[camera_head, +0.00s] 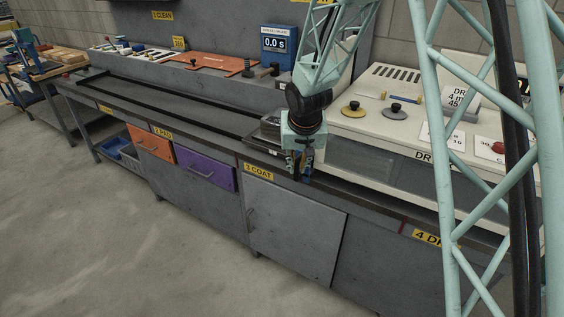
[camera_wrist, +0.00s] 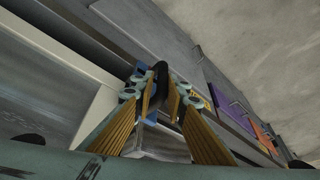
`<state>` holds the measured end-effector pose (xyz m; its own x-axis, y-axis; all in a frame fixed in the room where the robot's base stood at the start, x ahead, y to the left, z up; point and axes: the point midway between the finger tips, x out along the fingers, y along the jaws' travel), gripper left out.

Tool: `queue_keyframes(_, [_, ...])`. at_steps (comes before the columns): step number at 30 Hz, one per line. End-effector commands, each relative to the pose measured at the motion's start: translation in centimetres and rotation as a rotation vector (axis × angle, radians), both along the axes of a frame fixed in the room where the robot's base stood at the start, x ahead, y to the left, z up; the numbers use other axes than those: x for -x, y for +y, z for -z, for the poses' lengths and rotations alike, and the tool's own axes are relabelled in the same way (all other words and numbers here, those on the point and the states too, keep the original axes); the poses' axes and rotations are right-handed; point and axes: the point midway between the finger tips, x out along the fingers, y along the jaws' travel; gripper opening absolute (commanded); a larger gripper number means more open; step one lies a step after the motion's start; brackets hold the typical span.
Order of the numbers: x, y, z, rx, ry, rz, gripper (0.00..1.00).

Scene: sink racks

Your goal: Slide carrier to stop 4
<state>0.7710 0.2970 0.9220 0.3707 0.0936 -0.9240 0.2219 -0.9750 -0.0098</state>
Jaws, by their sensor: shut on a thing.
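The carrier (camera_head: 264,134) is a grey, tray-like piece on the dark bench rail in the head view, partly hidden by my arm. My gripper (camera_head: 303,168) is at the bench front, at the carrier's right side, just right of the yellow "3 COAT" label (camera_head: 258,171). In the wrist view my gripper (camera_wrist: 163,92) has its yellow fingers closed around a dark upright handle (camera_wrist: 160,74), which looks like the carrier's. The yellow stop 4 label (camera_head: 427,238) is further right on the bench front, partly hidden by my frame.
The rail track (camera_head: 180,105) runs clear to the left. A cream dryer cabinet (camera_head: 380,130) with knobs stands behind the bench on the right, close to my arm. Orange (camera_head: 150,143) and purple (camera_head: 206,169) drawers are below on the left. The floor in front is free.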

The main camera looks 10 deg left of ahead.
Motion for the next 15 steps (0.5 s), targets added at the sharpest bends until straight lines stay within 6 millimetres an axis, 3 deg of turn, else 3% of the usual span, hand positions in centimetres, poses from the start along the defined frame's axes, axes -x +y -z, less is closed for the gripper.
queue_keyframes(6, [1.6,-3.9,-0.1,0.002,0.002,-0.001,0.0])
queue_keyframes(15, [2.4,-6.1,-0.1,0.001,0.001,-0.003,0.0])
